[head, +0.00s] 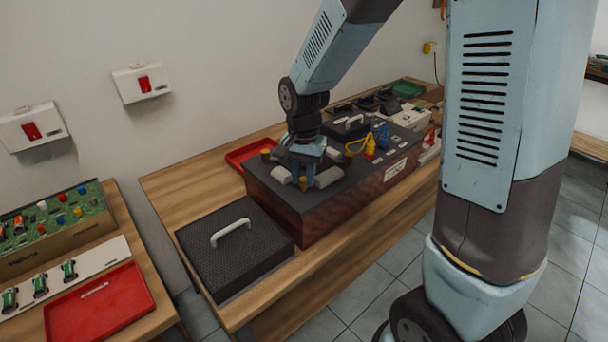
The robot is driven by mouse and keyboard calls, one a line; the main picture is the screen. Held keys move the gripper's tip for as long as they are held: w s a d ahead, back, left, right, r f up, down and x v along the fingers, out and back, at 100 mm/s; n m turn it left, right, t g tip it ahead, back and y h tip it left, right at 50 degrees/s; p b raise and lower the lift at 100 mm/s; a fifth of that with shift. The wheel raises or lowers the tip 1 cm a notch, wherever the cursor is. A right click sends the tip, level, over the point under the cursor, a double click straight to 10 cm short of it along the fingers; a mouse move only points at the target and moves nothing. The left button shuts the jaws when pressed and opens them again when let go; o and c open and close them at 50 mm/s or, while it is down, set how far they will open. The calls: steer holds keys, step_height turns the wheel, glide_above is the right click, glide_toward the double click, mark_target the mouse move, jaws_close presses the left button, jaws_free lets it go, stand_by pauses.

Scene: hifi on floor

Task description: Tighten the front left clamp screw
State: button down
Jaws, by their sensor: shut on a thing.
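A dark wooden hi-fi unit (335,201) with a black top stands on the wooden bench in the head view. My gripper (303,182) points down over the near left part of its top, among light grey blocks (328,177). Its fingers are closed around a small brass-coloured clamp screw (303,184), mostly hidden between them. Another brass-coloured screw (265,155) stands behind it to the left, and one (348,157) to the right. How far the gripped screw is turned cannot be seen.
A black perforated cover (222,269) with a light handle lies on the bench at the near left. A red tray (250,154) lies behind the unit. Yellow and blue cable plugs (370,145) stand on the unit's right part. A second bench with a red tray (95,309) is at the left.

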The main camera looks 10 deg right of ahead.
mark_target(304, 178)
steer(key=shift+w+r+m, duration=0.1)
steer(key=shift+w+m, duration=0.05)
steer(key=shift+m, duration=1.05)
steer(key=c, duration=0.9)
jaws_free()
step_height(304, 178, up, 14)
steer(key=shift+f, duration=0.2)
steer(key=s+d+r+n+t, duration=0.2)
steer(key=s+d, duration=0.3)
steer(key=s+d+r+n+t, duration=0.1)
steer(key=s+d+r+n, duration=0.1)
steer(key=s+d, duration=0.3)
steer(key=s+d+r+n+t, duration=0.2)
steer(key=s+d+r+n, duration=0.1)
steer(key=s+d, duration=0.3)
steer(key=shift+s+t, duration=0.3)
steer(key=shift+s, duration=0.4)
